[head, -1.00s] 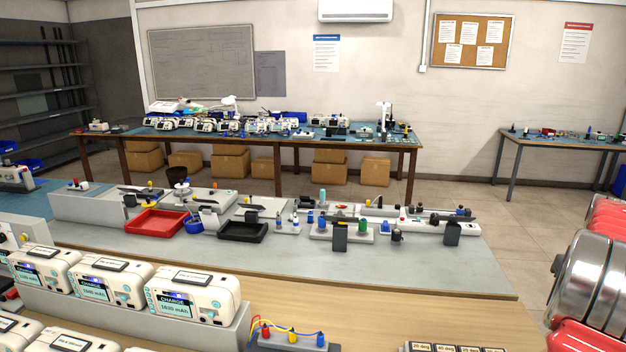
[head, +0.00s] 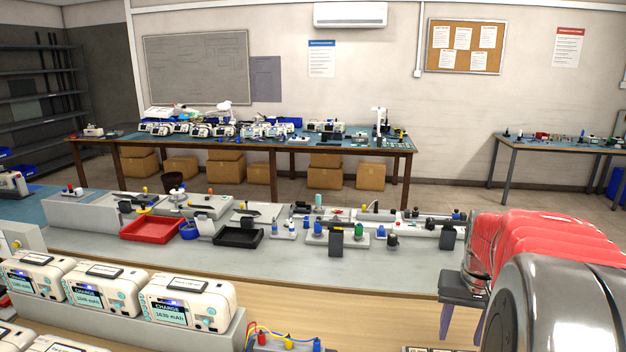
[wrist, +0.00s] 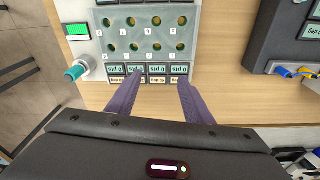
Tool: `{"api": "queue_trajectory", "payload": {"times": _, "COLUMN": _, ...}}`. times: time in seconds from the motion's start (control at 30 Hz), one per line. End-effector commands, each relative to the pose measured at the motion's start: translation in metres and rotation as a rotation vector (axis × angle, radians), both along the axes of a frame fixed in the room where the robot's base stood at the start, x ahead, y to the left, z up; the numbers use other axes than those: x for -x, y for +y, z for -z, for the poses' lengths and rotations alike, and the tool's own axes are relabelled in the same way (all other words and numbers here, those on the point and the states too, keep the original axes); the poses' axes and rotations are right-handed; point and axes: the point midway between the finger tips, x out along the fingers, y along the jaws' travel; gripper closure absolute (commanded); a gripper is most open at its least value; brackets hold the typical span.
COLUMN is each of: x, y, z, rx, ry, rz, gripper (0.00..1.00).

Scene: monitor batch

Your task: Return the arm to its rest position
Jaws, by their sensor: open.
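My arm, with red links and a shiny grey joint, fills the lower right of the head view. My gripper (head: 461,320) hangs from it with its fingers pointing down, over the right part of the wooden bench. In the wrist view my gripper (wrist: 158,82) shows two purple fingers spread apart, with nothing between them. Beyond the fingertips is a grey-green panel (wrist: 150,30) with several numbered brass-ringed holes. A row of small labelled tiles (wrist: 157,70) lies along its near edge, partly hidden by the fingers.
White charge monitors (head: 185,300) stand at the front left. A grey bench mat (head: 330,268) carries a red tray (head: 150,232), a black tray (head: 238,238) and several small fixtures. A teal knob (wrist: 78,70) sits left of the panel, and a dark box (wrist: 290,25) with plugs to its right.

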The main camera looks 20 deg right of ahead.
Motion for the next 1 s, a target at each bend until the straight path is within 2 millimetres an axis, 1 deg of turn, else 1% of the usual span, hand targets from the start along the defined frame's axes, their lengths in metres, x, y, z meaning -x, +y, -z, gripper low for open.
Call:
{"api": "queue_trajectory", "payload": {"times": 0.03, "x": -0.003, "y": 0.018, "z": -0.003, "rx": 0.009, "ry": -0.011, "rz": -0.021, "gripper": 0.53}}
{"api": "queue_trajectory", "payload": {"times": 0.1, "x": -0.006, "y": 0.04, "z": -0.006, "rx": 0.018, "ry": -0.024, "rz": -0.044, "gripper": 0.53}}
{"api": "queue_trajectory", "payload": {"times": 0.27, "x": -0.008, "y": 0.09, "z": -0.011, "rx": 0.037, "ry": -0.058, "rz": -0.104, "gripper": 0.53}}
{"api": "queue_trajectory", "payload": {"times": 0.3, "x": -0.008, "y": 0.102, "z": -0.011, "rx": 0.041, "ry": -0.066, "rz": -0.121, "gripper": 0.53}}
{"api": "queue_trajectory", "payload": {"times": 0.43, "x": -0.006, "y": 0.14, "z": -0.014, "rx": 0.055, "ry": -0.096, "rz": -0.178, "gripper": 0.53}}
{"api": "queue_trajectory", "payload": {"times": 0.7, "x": 0.008, "y": 0.213, "z": -0.016, "rx": 0.078, "ry": -0.163, "rz": -0.322, "gripper": 0.53}}
{"api": "queue_trajectory", "payload": {"times": 1.0, "x": 0.03, "y": 0.285, "z": -0.022, "rx": 0.098, "ry": -0.251, "rz": -0.522, "gripper": 0.53}}
